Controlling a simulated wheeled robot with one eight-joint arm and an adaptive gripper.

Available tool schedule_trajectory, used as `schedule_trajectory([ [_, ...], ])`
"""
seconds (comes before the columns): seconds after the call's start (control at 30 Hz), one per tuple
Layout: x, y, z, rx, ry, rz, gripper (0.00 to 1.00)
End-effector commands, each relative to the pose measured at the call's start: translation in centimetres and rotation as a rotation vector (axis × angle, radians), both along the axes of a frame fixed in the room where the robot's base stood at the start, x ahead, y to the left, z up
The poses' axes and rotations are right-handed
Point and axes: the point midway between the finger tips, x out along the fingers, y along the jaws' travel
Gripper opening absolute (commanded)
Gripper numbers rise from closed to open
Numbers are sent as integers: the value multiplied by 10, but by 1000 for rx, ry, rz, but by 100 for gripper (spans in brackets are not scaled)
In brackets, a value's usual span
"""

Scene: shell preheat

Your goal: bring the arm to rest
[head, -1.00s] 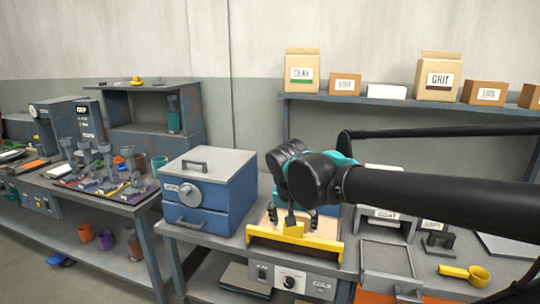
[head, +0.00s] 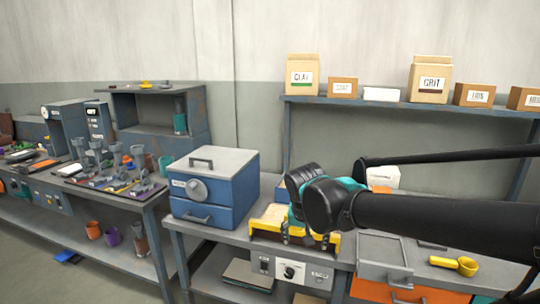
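My gripper (head: 306,238) hangs from the black and teal arm at the centre right of the head view. Its two dark fingertips are apart, with no object visible between them. It is in front of or above the yellow-edged tray (head: 266,232) on the bench; I cannot tell whether it touches it. The black wrist and forearm stretch to the right edge and hide part of the bench behind them.
A blue box with a grey lid (head: 213,187) stands left of the gripper. A grey tray (head: 385,258) and a yellow scoop (head: 455,264) lie to the right. A shelf (head: 400,103) with cartons runs behind.

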Motion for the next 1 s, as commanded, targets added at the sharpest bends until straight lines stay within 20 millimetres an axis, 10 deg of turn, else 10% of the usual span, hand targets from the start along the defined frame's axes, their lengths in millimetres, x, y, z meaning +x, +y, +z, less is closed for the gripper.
schedule_trajectory([
  [0.53,-40,-81,-111,13,1,194,81],
  [1.0,-53,-90,-127,9,-11,243,81],
])
